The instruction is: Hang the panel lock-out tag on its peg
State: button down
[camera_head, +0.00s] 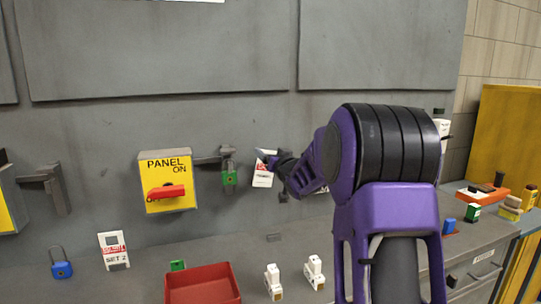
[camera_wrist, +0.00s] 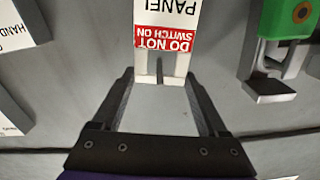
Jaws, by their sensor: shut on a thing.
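My gripper (camera_head: 279,162) is in front of the grey wall, right of the yellow panel box (camera_head: 167,199). It is shut on the panel lock-out tag (camera_head: 262,178), a white card with a red band. In the wrist view my gripper (camera_wrist: 160,78) has the tag (camera_wrist: 166,38) between its fingertips, with "PANEL" and "DO NOT SWITCH ON" upside down. I cannot make out the tag's peg clearly.
On the grey bench below stand a blue padlock (camera_head: 61,265), a "SET 2" tag (camera_head: 115,251), a red tray (camera_head: 203,285) and two white clips (camera_head: 314,271). More parts lie at the right. In the wrist view a white "HAND" plate (camera_wrist: 18,25) is at left.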

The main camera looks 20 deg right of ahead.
dwell(0.3)
grip_release()
